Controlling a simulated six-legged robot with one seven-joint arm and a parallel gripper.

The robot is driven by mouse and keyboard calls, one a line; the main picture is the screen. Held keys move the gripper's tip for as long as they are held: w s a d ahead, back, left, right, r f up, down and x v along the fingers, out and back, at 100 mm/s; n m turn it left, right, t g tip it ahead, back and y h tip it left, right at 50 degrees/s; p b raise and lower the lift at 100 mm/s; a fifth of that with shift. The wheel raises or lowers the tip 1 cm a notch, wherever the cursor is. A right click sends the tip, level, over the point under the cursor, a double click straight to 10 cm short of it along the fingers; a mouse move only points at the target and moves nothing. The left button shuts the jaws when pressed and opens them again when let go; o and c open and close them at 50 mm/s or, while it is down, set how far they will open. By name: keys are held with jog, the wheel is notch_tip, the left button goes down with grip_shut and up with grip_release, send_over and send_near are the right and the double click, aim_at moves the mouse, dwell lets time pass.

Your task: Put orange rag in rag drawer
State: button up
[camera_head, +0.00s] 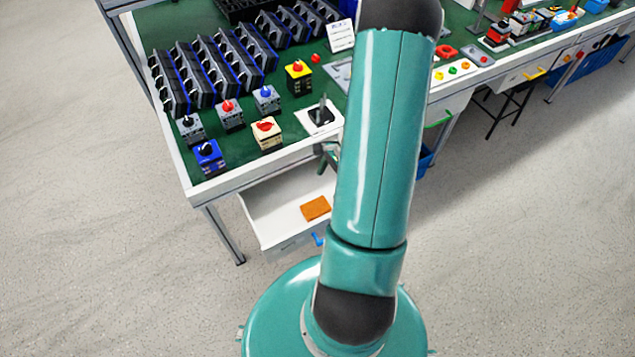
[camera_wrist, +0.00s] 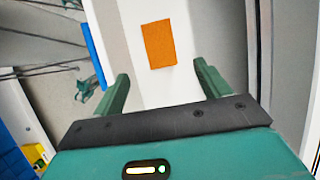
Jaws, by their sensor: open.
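The orange rag (camera_head: 315,208) lies flat inside an open white drawer (camera_head: 275,215) under the front edge of the workbench. In the wrist view the rag (camera_wrist: 159,44) lies on the white drawer floor, beyond my gripper's fingers. My gripper (camera_wrist: 160,82) is open and empty, with its two green fingers wide apart and the rag apart from them. In the head view my arm hides most of the gripper. A blue handle (camera_head: 318,240) shows at the drawer's front.
The green-topped bench (camera_head: 230,165) stands above and behind the drawer, with several rotary switches such as a blue one (camera_head: 208,153). A bench leg (camera_head: 225,232) stands left of the drawer. The floor (camera_head: 110,260) at the left is clear.

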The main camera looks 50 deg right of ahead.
jog(key=w+a+r+n+h, duration=0.1)
jog(key=w+a+r+n, duration=0.2)
jog(key=r, duration=0.4)
jog(key=w+a+r+n+h, duration=0.1)
jog(key=a+r+n, duration=0.3)
jog(key=a+r, duration=0.3)
jog(key=w+a+r+n+h, duration=0.1)
jog(key=w+a+r+n, duration=0.2)
jog(key=r, duration=0.5)
jog(key=s+a+r+n+t, duration=0.2)
jog(key=s+a+r+n, duration=0.2)
jog(key=a+r, duration=0.3)
jog(key=s+a+r+n+t+h, duration=0.1)
jog(key=s+a+r+n+t, duration=0.1)
jog(key=s+a+r+n, duration=0.3)
notch_tip(320, 180, up, 4)
jog(key=shift+a+f+n, duration=0.25)
jog(key=shift+a+n, duration=0.85)
jog(key=shift+a, duration=0.15)
jog(key=shift+s, duration=0.15)
